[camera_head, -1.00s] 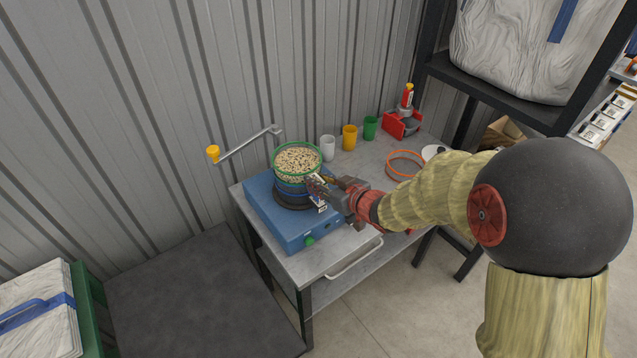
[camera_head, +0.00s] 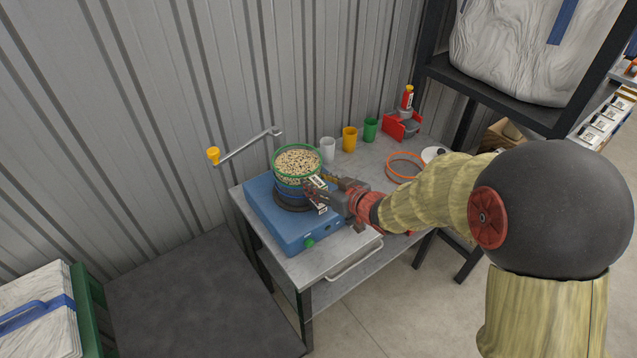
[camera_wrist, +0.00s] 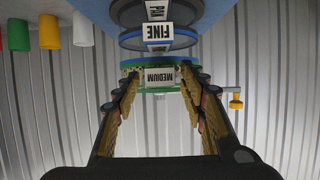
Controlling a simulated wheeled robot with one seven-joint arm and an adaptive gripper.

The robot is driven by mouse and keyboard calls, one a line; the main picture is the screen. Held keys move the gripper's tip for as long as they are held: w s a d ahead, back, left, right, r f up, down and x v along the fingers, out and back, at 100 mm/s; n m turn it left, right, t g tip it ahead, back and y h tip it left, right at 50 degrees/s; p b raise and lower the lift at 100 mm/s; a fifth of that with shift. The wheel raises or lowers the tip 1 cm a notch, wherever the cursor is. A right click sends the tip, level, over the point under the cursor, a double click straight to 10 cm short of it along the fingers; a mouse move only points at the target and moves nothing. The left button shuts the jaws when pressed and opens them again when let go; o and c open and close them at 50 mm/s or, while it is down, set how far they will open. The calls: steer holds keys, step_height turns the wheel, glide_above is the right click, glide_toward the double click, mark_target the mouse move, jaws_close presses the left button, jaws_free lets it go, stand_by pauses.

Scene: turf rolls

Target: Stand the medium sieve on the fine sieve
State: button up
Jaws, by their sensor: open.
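The medium sieve (camera_head: 298,165), green-rimmed and full of pale and dark grains, sits level on top of the blue fine sieve (camera_head: 287,191). In the wrist view, which is upside down, the label of the medium sieve (camera_wrist: 159,78) lies directly beyond the label of the fine sieve (camera_wrist: 158,31), and the two look stacked with no clear gap. My gripper (camera_head: 314,188) is open at the near right side of the stack. In the wrist view my gripper's fingertips (camera_wrist: 160,80) stand either side of the medium sieve's label, apart from each other.
A black pan (camera_head: 290,204) is under the fine sieve on a blue shaker (camera_head: 277,226). White (camera_head: 328,149), yellow (camera_head: 349,138) and green (camera_head: 370,128) cups stand behind. An orange-rimmed sieve (camera_head: 405,166) and white lid (camera_head: 433,154) lie right. A wall arm reaches over the left.

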steer(key=p+v, duration=0.3)
steer(key=v, duration=0.9)
steer(key=s+d+r+m+h, duration=0.4)
steer(key=d+r+h, duration=0.45)
steer(key=d, duration=0.45)
steer(key=s+a+m+g, duration=0.1)
steer(key=s+g, duration=0.1)
steer(key=s, duration=0.8)
steer(key=s+a+r+m+g+b, duration=0.1)
steer(key=s+m+g, duration=0.1)
steer(key=s, duration=0.9)
steer(key=shift+a+r+g+y, duration=0.25)
steer(key=shift+g+y, duration=0.2)
steer(key=shift+g, duration=0.25)
